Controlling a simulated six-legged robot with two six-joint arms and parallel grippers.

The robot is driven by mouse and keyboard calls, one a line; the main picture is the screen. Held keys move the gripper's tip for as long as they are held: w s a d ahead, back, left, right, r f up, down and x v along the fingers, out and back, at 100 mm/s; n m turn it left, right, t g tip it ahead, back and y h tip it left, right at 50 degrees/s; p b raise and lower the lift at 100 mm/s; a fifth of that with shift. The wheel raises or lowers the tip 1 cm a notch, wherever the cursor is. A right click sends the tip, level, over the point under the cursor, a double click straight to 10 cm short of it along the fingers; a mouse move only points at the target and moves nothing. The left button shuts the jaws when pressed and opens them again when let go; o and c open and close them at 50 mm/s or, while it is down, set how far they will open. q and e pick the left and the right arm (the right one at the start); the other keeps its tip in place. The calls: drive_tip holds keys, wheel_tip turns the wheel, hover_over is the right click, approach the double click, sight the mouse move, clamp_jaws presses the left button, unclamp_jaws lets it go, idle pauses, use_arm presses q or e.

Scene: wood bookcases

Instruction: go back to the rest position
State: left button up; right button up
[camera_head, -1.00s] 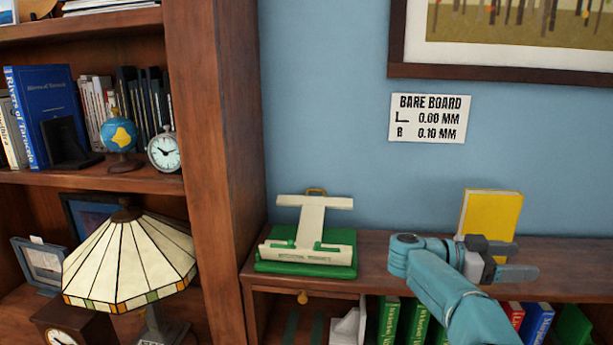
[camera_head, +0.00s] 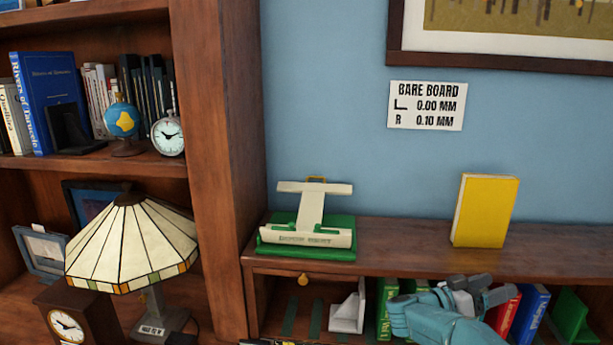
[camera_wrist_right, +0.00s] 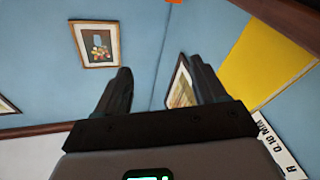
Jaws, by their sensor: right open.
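My right gripper (camera_head: 480,290) is low at the lower right of the head view, in front of the shelf with the green and red books. In the right wrist view its two dark fingers (camera_wrist_right: 160,88) stand apart with nothing between them. It holds nothing and touches nothing that I can see. The yellow book (camera_head: 485,211) stands upright on the low bookcase top (camera_head: 400,250), behind and above the gripper. My left gripper is not in the head view.
A green and cream device (camera_head: 308,222) sits on the bookcase top's left part. A bookend (camera_head: 348,312) and books (camera_head: 529,314) fill the shelf below. A lamp (camera_head: 132,245) stands left. A sign (camera_head: 427,105) hangs on the blue wall.

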drive_tip(key=a+f+n+t+y+b, duration=0.1)
drive_tip(key=a+f+n+t+y, duration=0.25)
drive_tip(key=f, duration=0.55)
drive_tip(key=a+f+n+t+y, duration=0.3)
drive_tip(key=a+f+n+y, duration=0.15)
drive_tip(key=f, duration=0.55)
drive_tip(key=a+f+n+t+y+b, duration=0.1)
drive_tip(key=a+f+n+t+y, duration=0.35)
drive_tip(key=f, duration=0.45)
drive_tip(key=s+a+f+g+y, duration=0.4)
drive_tip(key=s+a+f, duration=0.2)
drive_tip(key=s+a, duration=0.3)
drive_tip(key=s+a+f+g+y, duration=0.3)
drive_tip(key=s+a+f+y, duration=0.3)
drive_tip(key=s, duration=0.5)
drive_tip(key=s+a+m+g+y, duration=0.1)
drive_tip(key=s+a+g, duration=0.4)
drive_tip(key=s, duration=0.6)
drive_tip(key=shift+a+f+b, duration=0.25)
drive_tip(key=shift+a+b, duration=0.05)
drive_tip(key=shift+a, duration=0.1)
drive_tip(key=shift+s+m, duration=0.15)
drive_tip(key=shift+m, duration=0.1)
